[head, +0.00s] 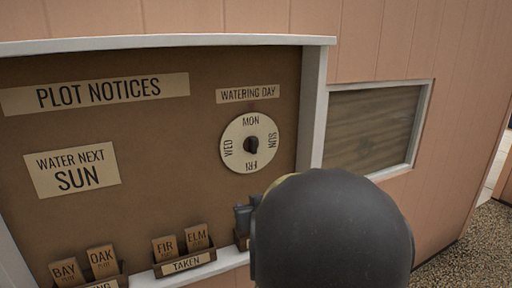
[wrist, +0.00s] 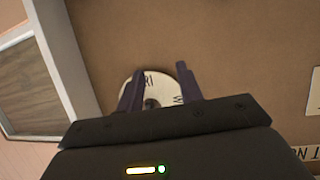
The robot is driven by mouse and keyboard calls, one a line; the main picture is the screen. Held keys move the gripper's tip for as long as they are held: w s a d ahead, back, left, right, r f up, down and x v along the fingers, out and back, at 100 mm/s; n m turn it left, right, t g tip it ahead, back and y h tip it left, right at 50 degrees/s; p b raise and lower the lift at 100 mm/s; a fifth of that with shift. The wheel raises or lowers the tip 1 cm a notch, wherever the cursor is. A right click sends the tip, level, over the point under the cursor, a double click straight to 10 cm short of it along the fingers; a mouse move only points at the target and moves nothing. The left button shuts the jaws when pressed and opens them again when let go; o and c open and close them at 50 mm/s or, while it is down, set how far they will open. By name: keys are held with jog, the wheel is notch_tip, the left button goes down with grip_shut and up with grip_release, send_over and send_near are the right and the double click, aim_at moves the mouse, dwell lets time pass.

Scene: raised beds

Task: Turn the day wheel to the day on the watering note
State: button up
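The day wheel (head: 236,130) is a pale disc on the brown notice board, with a dark knob (head: 251,145) at its centre. MON is at the top, SUN at the right, FRI at the bottom and WED at the left. The watering note (head: 72,170) at the left reads "WATER NEXT SUN". In the wrist view my gripper (wrist: 160,70) is open, its two dark fingers apart over the wheel (wrist: 159,88). The knob (wrist: 151,103) shows between the fingers, partly hidden by my gripper body. I cannot tell whether the fingers touch anything.
A "WATERING DAY" label (head: 248,93) is above the wheel. Below stand card holders, one marked "TAKEN" (head: 186,264), with FIR and ELM cards. A white post (head: 312,105) and a framed window panel (head: 374,127) are right of the wheel.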

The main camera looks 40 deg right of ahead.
aim_at(255, 146)
jog(key=s+d+r+n+t, duration=0.1)
jog(key=s+d+r+t, duration=0.3)
jog(key=r, duration=0.6)
jog(key=shift+s+d+r+t+y, duration=0.3)
jog(key=shift+s+d+t, duration=0.1)
jog(key=shift+s+d, duration=0.8)
jog(key=p+x, duration=0.5)
jog(key=x, duration=1.2)
jog(key=shift+w, duration=0.2)
jog(key=shift+c, duration=0.5)
jog(key=shift+f, duration=0.1)
grip_shut()
